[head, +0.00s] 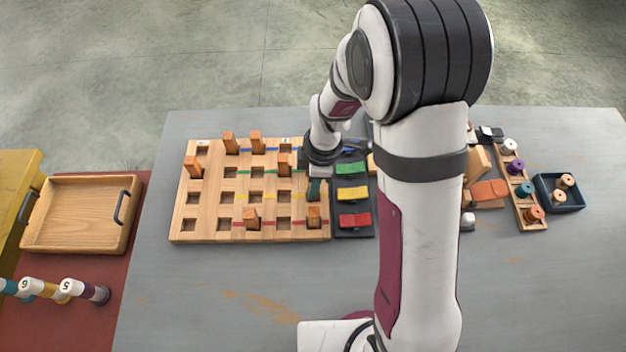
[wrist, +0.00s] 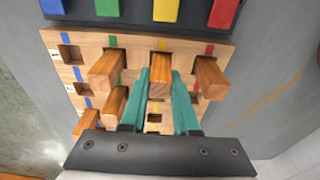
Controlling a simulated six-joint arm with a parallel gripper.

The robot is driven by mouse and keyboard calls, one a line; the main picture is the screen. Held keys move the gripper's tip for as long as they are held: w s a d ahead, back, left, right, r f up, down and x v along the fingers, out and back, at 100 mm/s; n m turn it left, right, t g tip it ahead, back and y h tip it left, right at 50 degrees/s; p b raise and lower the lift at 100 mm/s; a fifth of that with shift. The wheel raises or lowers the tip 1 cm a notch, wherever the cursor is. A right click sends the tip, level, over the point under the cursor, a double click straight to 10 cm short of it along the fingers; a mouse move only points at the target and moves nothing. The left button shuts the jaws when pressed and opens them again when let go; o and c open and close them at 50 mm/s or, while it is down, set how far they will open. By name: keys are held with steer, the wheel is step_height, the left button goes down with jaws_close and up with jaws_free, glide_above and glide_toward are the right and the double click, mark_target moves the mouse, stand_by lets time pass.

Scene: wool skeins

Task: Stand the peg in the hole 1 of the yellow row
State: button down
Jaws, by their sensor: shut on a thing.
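The wooden board (head: 205,235) has rows of square holes marked by blue, green, yellow and red lines. My gripper (head: 314,188) is over the board's right end, at the yellow row; it also shows in the wrist view (wrist: 160,85). Its teal fingers are shut on a wooden peg (wrist: 159,63), at the yellow row's end hole nearest the coloured blocks. The peg looks upright; its lower end is hidden, so I cannot tell how deep it sits. The head view mostly hides it.
Pegs stand close on both sides, in the green row (wrist: 107,67) and the red row (wrist: 211,74). Coloured blocks, including a yellow one (head: 352,193), lie right of the board. A wooden tray (head: 75,247) is at left. The table in front is clear.

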steer(key=shift+f, duration=0.2)
stand_by(0.5)
steer(key=shift+c, duration=0.9)
jaws_free()
steer(key=shift+r, duration=3.8)
steer(key=s+d+r+m, duration=0.2)
steer(key=s+r+m, duration=0.2)
steer(key=s+m, duration=0.6)
steer(key=s+d+r+m, duration=0.3)
steer(key=s+r+m, duration=0.2)
steer(key=s+m, duration=0.5)
steer(key=m, duration=0.3)
steer(key=shift+s+d+r+m, duration=0.3)
steer(key=shift+s, duration=0.05)
